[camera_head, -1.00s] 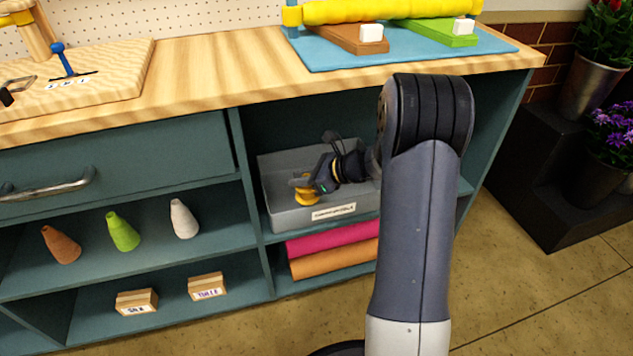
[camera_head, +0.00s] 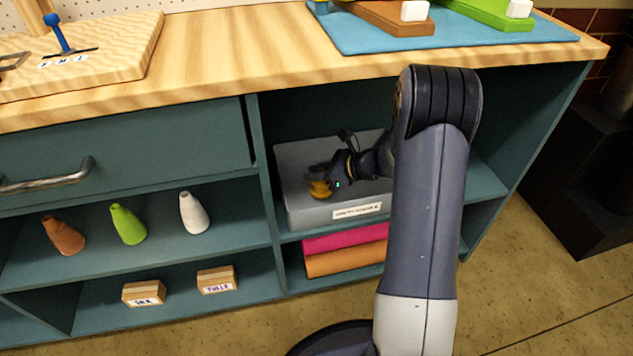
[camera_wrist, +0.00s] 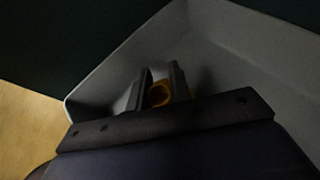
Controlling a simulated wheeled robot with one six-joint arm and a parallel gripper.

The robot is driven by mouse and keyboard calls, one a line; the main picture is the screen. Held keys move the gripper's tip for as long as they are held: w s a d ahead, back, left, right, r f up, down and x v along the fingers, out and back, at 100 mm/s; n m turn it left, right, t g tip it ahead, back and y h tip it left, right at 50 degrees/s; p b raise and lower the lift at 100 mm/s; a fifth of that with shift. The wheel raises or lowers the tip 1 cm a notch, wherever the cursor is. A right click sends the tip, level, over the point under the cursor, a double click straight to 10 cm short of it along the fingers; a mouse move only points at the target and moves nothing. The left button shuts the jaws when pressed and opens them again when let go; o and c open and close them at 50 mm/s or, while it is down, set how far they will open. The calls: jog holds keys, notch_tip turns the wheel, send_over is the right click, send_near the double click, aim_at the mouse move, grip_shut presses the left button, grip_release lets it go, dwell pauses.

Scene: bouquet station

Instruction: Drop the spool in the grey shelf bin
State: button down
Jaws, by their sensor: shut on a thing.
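The yellow-orange spool (camera_head: 319,189) is between the fingers of my gripper (camera_head: 318,180), over the left part of the grey shelf bin (camera_head: 333,214). In the wrist view the spool (camera_wrist: 159,93) shows between the two fingers (camera_wrist: 158,90), with the bin's grey walls (camera_wrist: 215,42) around and beyond it. My gripper is shut on the spool. The bin stands on a shelf under the worktop and has a white label on its front. Whether the spool touches the bin floor cannot be told.
The wooden worktop (camera_head: 225,55) overhangs the bin.

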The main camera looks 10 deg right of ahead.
jog(key=shift+f+b, duration=0.3)
jog(key=shift+f, duration=0.9)
jog(key=shift+f, duration=0.2)
jog(key=c, duration=1.3)
grip_release()
jog(key=shift+r, duration=0.15)
jog(key=shift+s+d+r, duration=0.1)
jog(key=shift+d+r, duration=0.05)
jog(key=shift+r, duration=0.05)
jog(key=p+v, duration=0.3)
jog(key=v, duration=0.8)
jog(key=shift+s+d+p, duration=0.2)
jog(key=shift+p, duration=0.15)
